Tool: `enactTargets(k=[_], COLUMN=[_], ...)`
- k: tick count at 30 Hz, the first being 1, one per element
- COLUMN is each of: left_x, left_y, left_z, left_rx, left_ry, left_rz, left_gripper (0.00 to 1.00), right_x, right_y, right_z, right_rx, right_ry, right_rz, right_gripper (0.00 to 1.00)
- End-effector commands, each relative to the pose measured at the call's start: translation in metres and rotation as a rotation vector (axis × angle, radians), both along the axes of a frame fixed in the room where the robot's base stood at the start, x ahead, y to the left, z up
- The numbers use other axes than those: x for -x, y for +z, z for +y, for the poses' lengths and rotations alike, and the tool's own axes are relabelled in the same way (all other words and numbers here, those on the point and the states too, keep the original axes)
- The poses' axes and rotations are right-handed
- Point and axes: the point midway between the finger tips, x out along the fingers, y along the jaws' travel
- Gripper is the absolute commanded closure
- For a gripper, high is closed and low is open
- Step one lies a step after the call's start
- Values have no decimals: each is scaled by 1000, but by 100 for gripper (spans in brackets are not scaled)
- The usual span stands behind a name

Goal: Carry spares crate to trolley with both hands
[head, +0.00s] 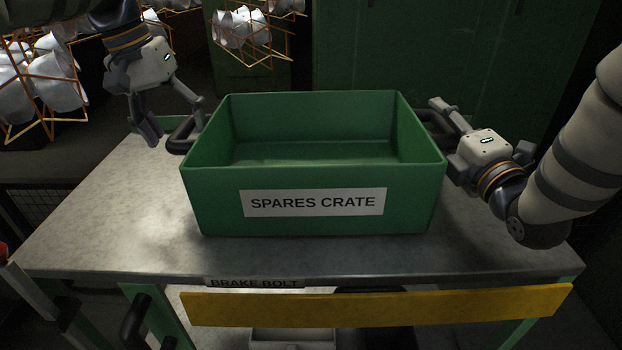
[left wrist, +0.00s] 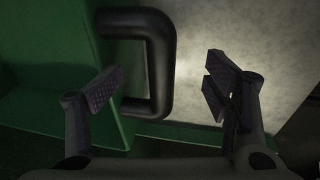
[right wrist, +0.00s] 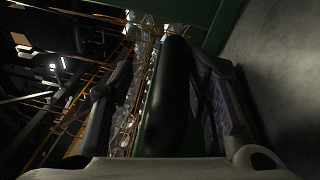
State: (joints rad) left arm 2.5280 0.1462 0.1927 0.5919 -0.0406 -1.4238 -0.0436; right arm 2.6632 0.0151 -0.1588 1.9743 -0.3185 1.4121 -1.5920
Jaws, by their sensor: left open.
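The green spares crate (head: 218,210), with a white label on its front, stands upright on a grey metal top (head: 110,220). It has a black handle on each side. My left gripper (head: 172,128) is open at the left handle (head: 181,136). In the left wrist view the handle (left wrist: 160,62) lies between the spread fingers, near the left one, with a clear gap to the right one. My right gripper (head: 443,125) is at the right handle (right wrist: 168,105), which stands between its spread fingers, with a gap beside it. I cannot tell whether this top belongs to the trolley.
A yellow bar (head: 380,306) runs along the front below the top, near a "BRAKE BOLT" label (head: 254,283). A green panel (head: 460,60) stands behind. The top is bare left of the crate.

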Motion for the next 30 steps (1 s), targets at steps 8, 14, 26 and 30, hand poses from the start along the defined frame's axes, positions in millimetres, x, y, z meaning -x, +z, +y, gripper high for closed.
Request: enactTargets(k=[8,14,26,30], left_x=[0,0,0,0], left_y=[2,1,1,0], left_z=[-1,-1,-1,-1], left_rx=[2,2,1,1], left_ry=[-2,-1,-1,-1], left_rz=[-2,-1,-1,0], left_gripper=[26,26,26,26], right_x=[0,0,48,69], right_y=[2,1,-4,-5], right_z=[2,1,-10,-14], right_rx=[-1,-1,0,1], right_ry=[4,3,2,2], right_rz=[-5,-3,1,-2], right_gripper=[23,23,23,23])
